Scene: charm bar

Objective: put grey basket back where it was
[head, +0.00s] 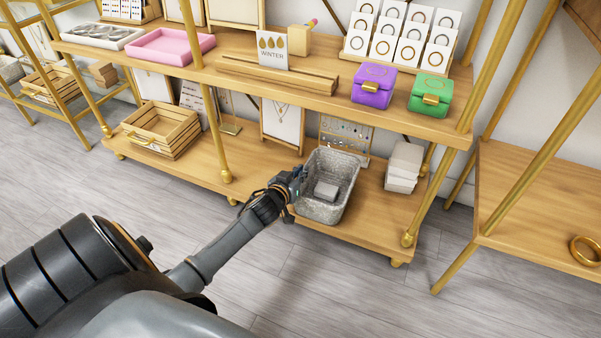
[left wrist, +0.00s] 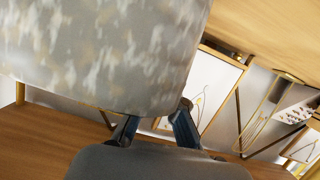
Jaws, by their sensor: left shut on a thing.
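The grey basket (head: 327,210) has a mottled surface and stands near the front edge of the lower wooden shelf in the head view. My left gripper (head: 297,180) is shut on the basket's left side. In the left wrist view, the basket (left wrist: 105,50) fills the upper left, and the fingers of my left gripper (left wrist: 155,125) are at its lower edge. The basket hides part of the fingers there. I cannot tell whether its base touches the shelf. My right gripper is in neither view.
The lower shelf (head: 240,180) holds a wooden crate (head: 160,130) at left and stacked white boxes (head: 403,167) right of the basket. Jewellery displays (head: 345,135) stand behind it. The upper shelf (head: 330,100) overhangs, and a gold post (head: 445,185) stands at the front right.

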